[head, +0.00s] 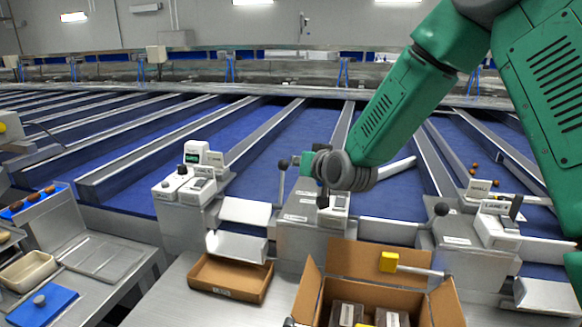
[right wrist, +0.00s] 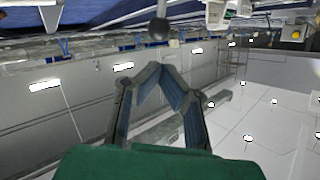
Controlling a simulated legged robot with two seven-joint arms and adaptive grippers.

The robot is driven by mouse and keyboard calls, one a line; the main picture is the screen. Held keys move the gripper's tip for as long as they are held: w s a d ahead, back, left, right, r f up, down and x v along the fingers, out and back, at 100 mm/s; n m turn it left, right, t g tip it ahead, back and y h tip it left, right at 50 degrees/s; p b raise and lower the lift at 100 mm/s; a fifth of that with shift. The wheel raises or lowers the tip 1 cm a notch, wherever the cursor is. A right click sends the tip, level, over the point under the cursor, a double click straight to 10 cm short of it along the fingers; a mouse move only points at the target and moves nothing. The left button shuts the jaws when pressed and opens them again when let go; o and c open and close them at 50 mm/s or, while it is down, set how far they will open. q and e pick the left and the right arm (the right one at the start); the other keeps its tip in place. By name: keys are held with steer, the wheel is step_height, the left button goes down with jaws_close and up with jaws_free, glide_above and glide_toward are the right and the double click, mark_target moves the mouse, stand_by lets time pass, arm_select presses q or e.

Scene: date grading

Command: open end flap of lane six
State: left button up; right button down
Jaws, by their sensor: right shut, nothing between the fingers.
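My right gripper (head: 300,161) is at the lane ends, just right of a black ball knob (head: 283,163) on an upright lever. In the right wrist view its fingers (right wrist: 161,72) meet at the tips with nothing between them. A black knob on a stem (right wrist: 159,28) shows beyond the fingertips there, apart from them. A metal end flap (head: 238,246) hangs tilted outward below the lane left of this lever. The end plate (head: 388,231) right of it stands upright. My left gripper is out of view.
Another knobbed lever (head: 441,210) stands at the right control post. An open carton (head: 308,292) with dark packs and a shallow brown tray (head: 228,279) stand in front. A yellow-headed handle (head: 389,262) juts over the carton. A blue board (head: 42,305) lies at left.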

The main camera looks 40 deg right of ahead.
mark_target(283, 161)
steer(key=s+r+n+y+b, duration=0.2)
steer(key=n+y, duration=0.2)
steer(key=n, duration=0.6)
steer(key=s+r+n+y+b, duration=0.15)
steer(key=n+y, duration=0.25)
steer(key=n, duration=0.6)
steer(key=shift+g, duration=0.4)
steer(key=w+f, duration=0.2)
steer(key=w, duration=0.1)
steer(key=w+f, duration=0.2)
steer(key=w, duration=0.2)
steer(key=w+f+p, duration=0.1)
steer(key=w+f, duration=0.1)
steer(key=w, duration=0.1)
steer(key=shift+w+d, duration=0.15)
steer(key=shift+w, duration=0.2)
